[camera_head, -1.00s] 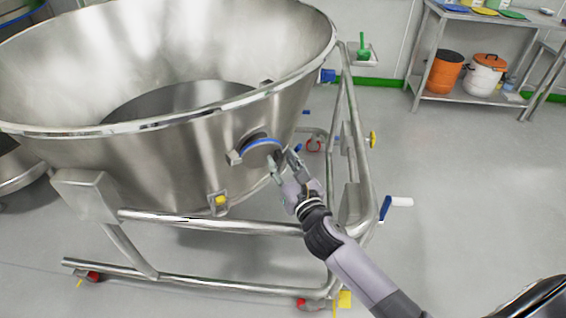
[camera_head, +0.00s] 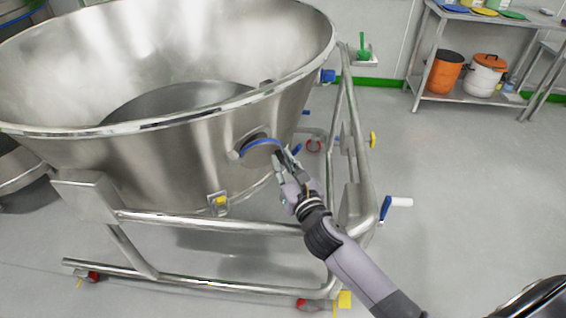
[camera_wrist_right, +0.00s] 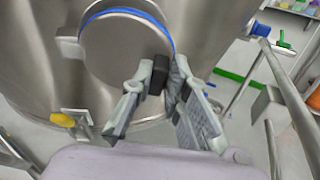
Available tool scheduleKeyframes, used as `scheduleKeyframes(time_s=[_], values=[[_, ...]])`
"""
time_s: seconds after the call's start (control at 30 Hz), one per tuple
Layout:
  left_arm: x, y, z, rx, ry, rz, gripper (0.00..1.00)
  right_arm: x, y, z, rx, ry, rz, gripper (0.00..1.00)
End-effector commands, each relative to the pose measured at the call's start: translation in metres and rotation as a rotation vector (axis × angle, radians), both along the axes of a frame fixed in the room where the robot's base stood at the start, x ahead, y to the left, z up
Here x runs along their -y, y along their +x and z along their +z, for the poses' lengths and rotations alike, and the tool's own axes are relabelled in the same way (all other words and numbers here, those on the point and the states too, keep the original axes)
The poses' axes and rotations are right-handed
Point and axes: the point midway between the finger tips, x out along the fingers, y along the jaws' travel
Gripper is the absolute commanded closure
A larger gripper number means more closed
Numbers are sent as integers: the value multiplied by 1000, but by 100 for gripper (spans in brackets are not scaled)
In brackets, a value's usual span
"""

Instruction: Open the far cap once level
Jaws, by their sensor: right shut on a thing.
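A round steel cap with a blue rim (camera_head: 261,143) sits on the side of a large steel bowl (camera_head: 170,158). My right gripper (camera_head: 284,163) is at the cap's right edge. In the right wrist view its fingers (camera_wrist_right: 157,90) are shut on a small black block (camera_wrist_right: 160,73) at that edge, which looks like the cap's handle. The fingers hide part of the block and edge. My left gripper is not in view.
The bowl stands in a tubular steel frame (camera_head: 230,226) with castors, close to my right forearm. A blue-and-white handle (camera_head: 396,202) sticks out at the frame's right. A steel rack with an orange bucket (camera_head: 444,74) stands at back right.

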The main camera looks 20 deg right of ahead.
Motion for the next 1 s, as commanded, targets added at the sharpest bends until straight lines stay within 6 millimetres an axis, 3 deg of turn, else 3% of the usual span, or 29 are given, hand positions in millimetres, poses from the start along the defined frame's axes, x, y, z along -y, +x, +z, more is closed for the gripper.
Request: scheduleKeyframes(time_s=[1.0], values=[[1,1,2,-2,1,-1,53,-8,-13,-3,-12,34,-122,100]])
